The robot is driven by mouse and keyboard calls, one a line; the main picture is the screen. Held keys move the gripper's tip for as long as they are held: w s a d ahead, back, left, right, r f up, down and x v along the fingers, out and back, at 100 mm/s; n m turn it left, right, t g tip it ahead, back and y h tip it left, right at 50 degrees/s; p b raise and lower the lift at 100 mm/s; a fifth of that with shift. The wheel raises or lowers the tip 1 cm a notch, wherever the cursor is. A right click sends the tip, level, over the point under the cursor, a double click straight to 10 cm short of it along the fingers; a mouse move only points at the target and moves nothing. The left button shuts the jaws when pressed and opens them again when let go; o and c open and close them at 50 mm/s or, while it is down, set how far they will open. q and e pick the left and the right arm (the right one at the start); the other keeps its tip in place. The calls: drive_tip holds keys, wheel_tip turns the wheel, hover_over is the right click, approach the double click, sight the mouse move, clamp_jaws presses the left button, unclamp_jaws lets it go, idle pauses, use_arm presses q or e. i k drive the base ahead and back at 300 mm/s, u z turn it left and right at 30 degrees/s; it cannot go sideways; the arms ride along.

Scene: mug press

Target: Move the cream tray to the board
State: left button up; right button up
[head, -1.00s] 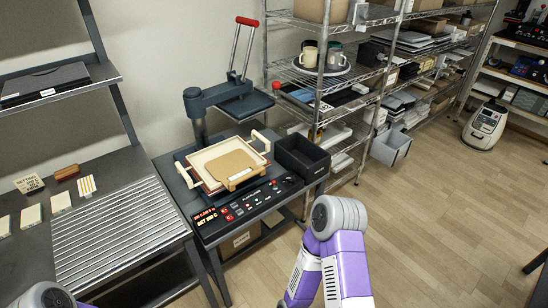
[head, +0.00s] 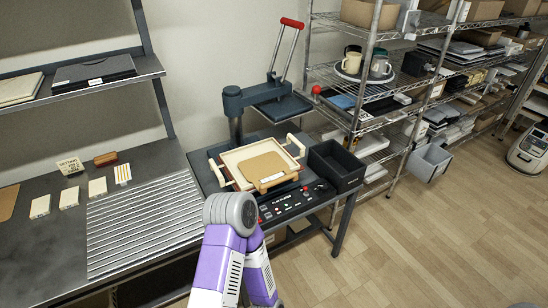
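The cream tray (head: 284,155) with handles sits on the press (head: 235,104) stand, under the raised press arm with its red-tipped lever. A tan flat piece (head: 262,168) lies in the tray. A tan board (head: 8,203) lies at the left edge of the dark bench; I cannot tell whether it is the task's board. One purple arm of mine rises from the bottom middle, in front of the press stand. No gripper fingers show in the head view.
A black bin (head: 336,166) stands right of the tray. Wire shelves (head: 345,95) with mugs stand behind right. The wooden floor at lower right is open.

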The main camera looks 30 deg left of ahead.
sight(146, 218)
drive_tip(key=i, duration=1.35)
drive_tip(key=u, duration=1.7)
